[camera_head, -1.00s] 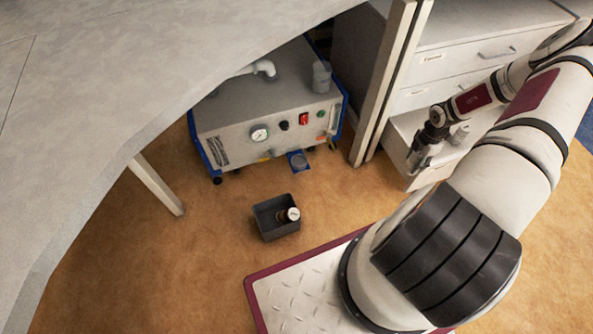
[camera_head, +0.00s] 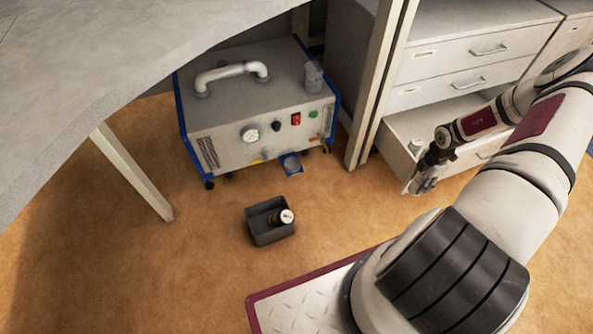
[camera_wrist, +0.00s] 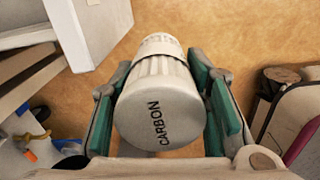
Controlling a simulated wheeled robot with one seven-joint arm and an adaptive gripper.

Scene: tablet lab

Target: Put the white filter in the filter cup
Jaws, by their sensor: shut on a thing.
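My gripper (camera_wrist: 165,110) is shut on a white ribbed cylinder marked CARBON (camera_wrist: 147,118), seen end-on between the green finger pads in the wrist view. In the head view my gripper (camera_head: 424,180) hangs by the front left corner of an open drawer, and the held filter is hard to make out there. A clear grey cylinder (camera_head: 313,76) stands on the machine's top.
The open drawer (camera_head: 398,150) holds another small pale cylinder (camera_head: 415,146). A dark bin (camera_head: 262,231) with a gauge-like part (camera_head: 286,216) stands on the floor. The grey machine (camera_head: 225,142) stands partly under the table (camera_head: 90,70). The floor between bin and drawer is clear.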

